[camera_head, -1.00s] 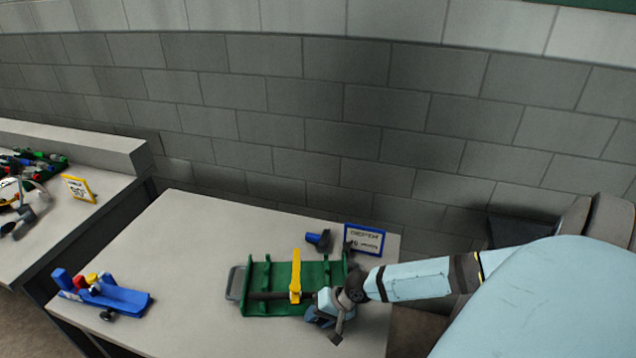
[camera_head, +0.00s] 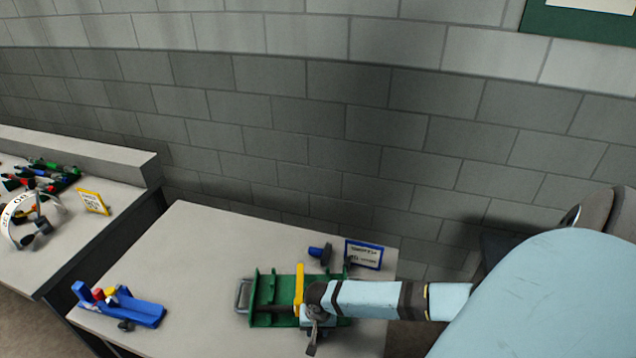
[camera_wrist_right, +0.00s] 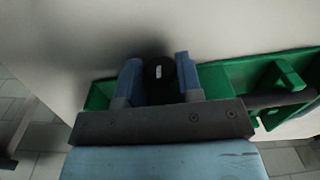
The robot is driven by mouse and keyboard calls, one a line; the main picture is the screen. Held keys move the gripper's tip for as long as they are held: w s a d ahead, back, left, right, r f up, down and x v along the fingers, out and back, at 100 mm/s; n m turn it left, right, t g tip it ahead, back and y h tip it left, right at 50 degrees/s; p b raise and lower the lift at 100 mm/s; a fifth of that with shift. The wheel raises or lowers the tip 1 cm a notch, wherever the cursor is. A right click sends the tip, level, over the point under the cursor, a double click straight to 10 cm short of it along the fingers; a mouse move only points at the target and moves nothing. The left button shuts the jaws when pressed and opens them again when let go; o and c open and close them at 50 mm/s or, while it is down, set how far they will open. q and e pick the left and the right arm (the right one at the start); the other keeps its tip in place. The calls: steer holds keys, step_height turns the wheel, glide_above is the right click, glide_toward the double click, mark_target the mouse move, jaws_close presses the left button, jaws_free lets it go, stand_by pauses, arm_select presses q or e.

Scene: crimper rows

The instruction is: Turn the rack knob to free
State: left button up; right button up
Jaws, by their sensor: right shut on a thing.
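A black knob (camera_wrist_right: 158,88) with a small white mark is between the two blue fingers of my right gripper (camera_wrist_right: 158,66) in the right wrist view. The gripper is shut on it, one finger on each side. The knob is by the green rack (camera_wrist_right: 232,80), which carries a dark bar (camera_wrist_right: 280,99). In the head view my right gripper (camera_head: 312,318) is at the right part of the green rack (camera_head: 262,319) and hides the knob. A yellow upright piece (camera_head: 299,284) stands across the rack. My left gripper is not in view.
A blue holder (camera_head: 142,312) with coloured pegs and a black knob stands at the table's left. A blue-framed sign (camera_head: 364,255) and a blue-and-black piece (camera_head: 319,252) are behind the rack. Another table at left holds tools and a yellow sign (camera_head: 92,202). The table's back left is clear.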

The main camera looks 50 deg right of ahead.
stand_by(0.4)
steer(key=o, duration=0.6)
steer(key=shift+r, duration=0.1)
step_height(320, 180, up, 14)
steer(key=b, duration=0.1)
steer(key=shift+w+a, duration=0.15)
steer(key=shift+f, duration=0.2)
